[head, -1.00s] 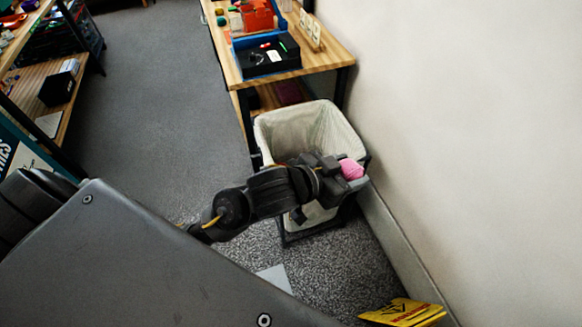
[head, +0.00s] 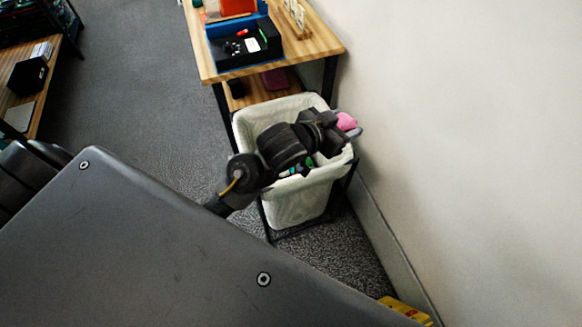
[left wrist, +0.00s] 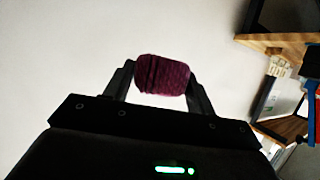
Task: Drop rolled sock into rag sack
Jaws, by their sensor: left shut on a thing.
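The rolled sock (head: 346,121) is pink in the head view and dark purple in the left wrist view (left wrist: 162,75). My left gripper (head: 348,127) is shut on it; in the left wrist view a finger touches each side of the sock. The rag sack (head: 300,206) is a cream cloth liner hanging open in a dark frame beside the wall. My left arm reaches across the sack's opening, and the sock shows near the opening's far right rim. The arm hides part of the opening. My right gripper is not in view.
A wooden table (head: 322,38) with a blue tray holding a black box (head: 240,50) stands behind the sack. The white wall (head: 470,130) is close on the right. A yellow sign (head: 404,309) lies at the wall's foot. Grey floor is clear to the left.

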